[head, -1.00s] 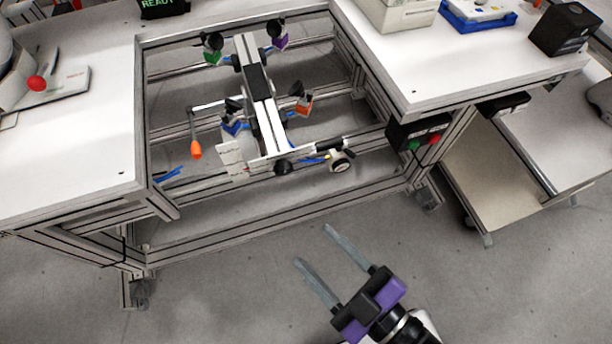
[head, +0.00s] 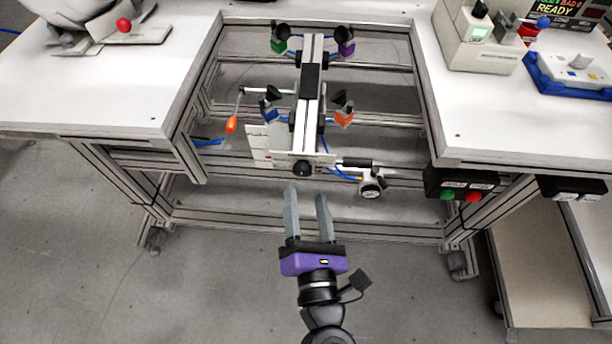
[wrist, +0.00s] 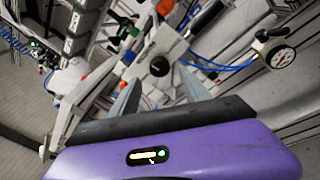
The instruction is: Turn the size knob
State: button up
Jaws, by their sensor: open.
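The black round knob (head: 303,168), which looks like the size knob, sits on the near end plate of the central rail fixture (head: 308,110). In the wrist view the knob (wrist: 159,66) shows between my two fingers, beyond their tips. My gripper (head: 306,196) is open and empty, its fingers pointing at the fixture. In the head view its tips appear just below the knob, apart from it. The gripper also shows in the wrist view (wrist: 157,88). Whether the knob carries any marking is too small to tell.
A pressure gauge (head: 371,189) with blue hose is close right of the knob. An orange-handled lever (head: 232,124) is at left. A box with green and red buttons (head: 460,186) hangs under the right table. White tabletops flank the open frame; the floor in front is clear.

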aim_at(303, 175)
jog(key=w, duration=0.4)
jog(key=w+a, duration=0.1)
jog(key=shift+w, duration=0.4)
jog(key=shift+c, duration=0.2)
grip_shut()
jog(key=shift+f, duration=0.1)
